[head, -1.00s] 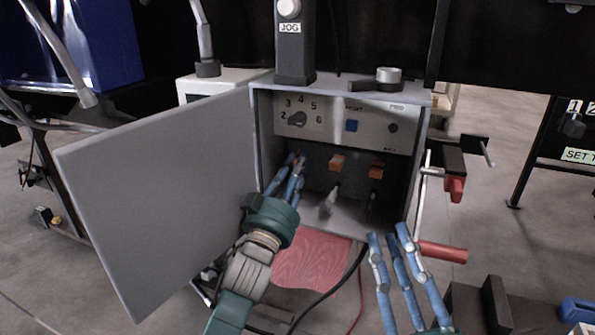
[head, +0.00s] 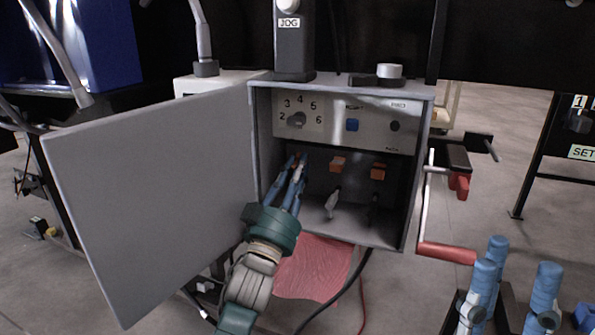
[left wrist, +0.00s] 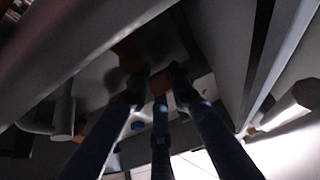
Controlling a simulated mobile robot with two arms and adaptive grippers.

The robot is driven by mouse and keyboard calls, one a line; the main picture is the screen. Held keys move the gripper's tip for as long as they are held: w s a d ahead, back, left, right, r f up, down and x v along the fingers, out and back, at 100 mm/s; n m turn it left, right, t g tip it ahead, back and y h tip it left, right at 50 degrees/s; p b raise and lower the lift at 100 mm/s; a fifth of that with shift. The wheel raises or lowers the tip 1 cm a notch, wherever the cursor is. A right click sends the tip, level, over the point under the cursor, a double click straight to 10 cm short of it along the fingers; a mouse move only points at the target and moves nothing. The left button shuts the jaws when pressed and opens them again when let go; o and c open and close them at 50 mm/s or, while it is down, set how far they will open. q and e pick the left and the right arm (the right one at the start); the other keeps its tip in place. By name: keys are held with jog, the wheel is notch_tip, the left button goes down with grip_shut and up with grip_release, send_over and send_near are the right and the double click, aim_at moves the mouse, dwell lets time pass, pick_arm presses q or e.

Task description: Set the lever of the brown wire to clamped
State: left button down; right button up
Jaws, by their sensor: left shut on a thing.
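The open grey control box (head: 420,130) holds a row of small orange levers low inside. The middle orange lever (head: 338,163) and the right one (head: 378,172) are in plain view. My left gripper (head: 299,163) reaches into the left part of the box and is shut on the left orange lever, mostly hidden by the fingers. In the left wrist view my fingertips close around an orange piece (left wrist: 184,90). A grey wire end (head: 333,203) stands below the middle lever. No brown wire can be made out. My right gripper (head: 515,262) is open and empty, fingers up.
The box's grey door (head: 150,200) stands wide open to the left, close to my left arm. Above the levers are a numbered dial (head: 297,119) and a blue button (head: 352,125). A red-handled crank (head: 446,253) sticks out at the right.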

pick_arm(q)
jog(key=shift+r, duration=0.1)
jog(key=c, duration=1.6)
grip_release()
jog(key=shift+o, duration=0.2)
